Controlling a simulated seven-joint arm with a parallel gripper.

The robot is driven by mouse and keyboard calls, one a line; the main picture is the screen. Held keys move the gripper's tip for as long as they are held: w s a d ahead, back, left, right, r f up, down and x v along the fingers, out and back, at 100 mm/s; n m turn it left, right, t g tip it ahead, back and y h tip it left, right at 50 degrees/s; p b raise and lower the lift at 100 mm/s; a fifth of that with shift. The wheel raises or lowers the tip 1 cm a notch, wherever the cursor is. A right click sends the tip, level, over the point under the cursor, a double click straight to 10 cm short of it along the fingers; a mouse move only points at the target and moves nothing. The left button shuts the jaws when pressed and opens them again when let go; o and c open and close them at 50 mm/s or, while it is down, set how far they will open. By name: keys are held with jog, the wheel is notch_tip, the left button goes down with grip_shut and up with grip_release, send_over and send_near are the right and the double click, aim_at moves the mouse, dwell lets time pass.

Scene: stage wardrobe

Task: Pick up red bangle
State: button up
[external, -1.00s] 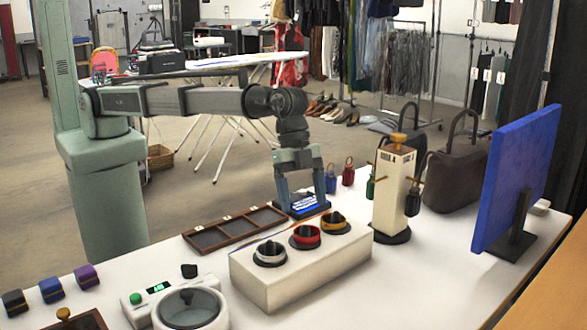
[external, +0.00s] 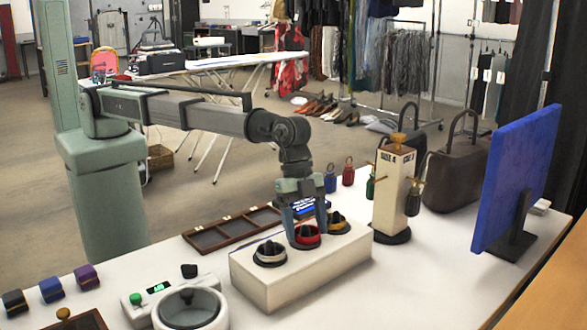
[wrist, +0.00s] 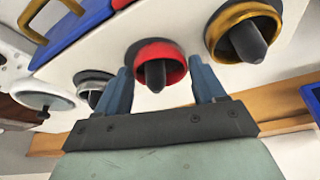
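The red bangle (external: 307,237) sits around a dark peg, the middle one of three on a cream block (external: 293,284). It also shows in the wrist view (wrist: 160,64). A silver bangle (external: 269,255) is on the peg to its left and a gold bangle (external: 337,223) is on the peg to its right. My gripper (external: 305,238) is over the middle peg, with its two blue-grey fingers apart. In the wrist view my gripper (wrist: 161,84) is open, with one finger on each side of the red bangle. I cannot tell whether the fingers touch it.
A dark compartment tray (external: 235,230) lies behind the block. A white device with a round bowl (external: 190,308) stands to the front left.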

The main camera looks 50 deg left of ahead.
jog(key=c, duration=0.6)
